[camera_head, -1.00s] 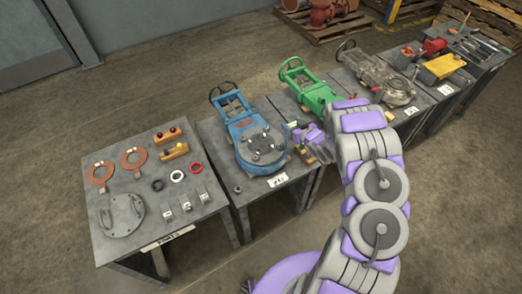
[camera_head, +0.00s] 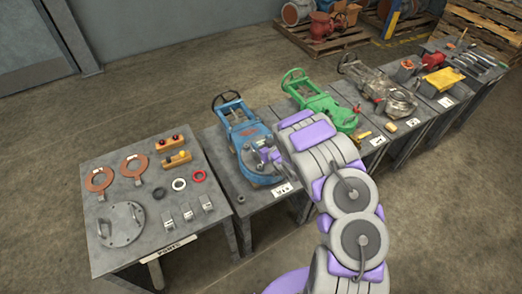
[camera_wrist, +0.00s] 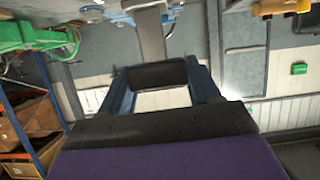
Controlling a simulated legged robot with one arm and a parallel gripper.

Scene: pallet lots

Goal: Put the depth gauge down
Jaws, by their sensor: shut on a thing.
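My gripper (camera_wrist: 160,98) shows in the wrist view as a purple and black jaw below and a grey finger with a dark pad above. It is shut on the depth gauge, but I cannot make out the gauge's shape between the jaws. In the head view my gripper (camera_head: 264,158) is small and partly hidden by my arm, over the near end of the blue valve (camera_head: 246,132). The valve lies on a grey table (camera_head: 222,165), with a white label at its front edge. I cannot tell whether the gauge touches anything.
The parts table (camera_head: 150,245) at left holds copper rings (camera_head: 134,166), a grey flange (camera_head: 121,224), a yellow block (camera_head: 177,159) and small clips. A green valve (camera_head: 320,104) and a grey valve (camera_head: 385,88) lie further right. The parts table has bare patches.

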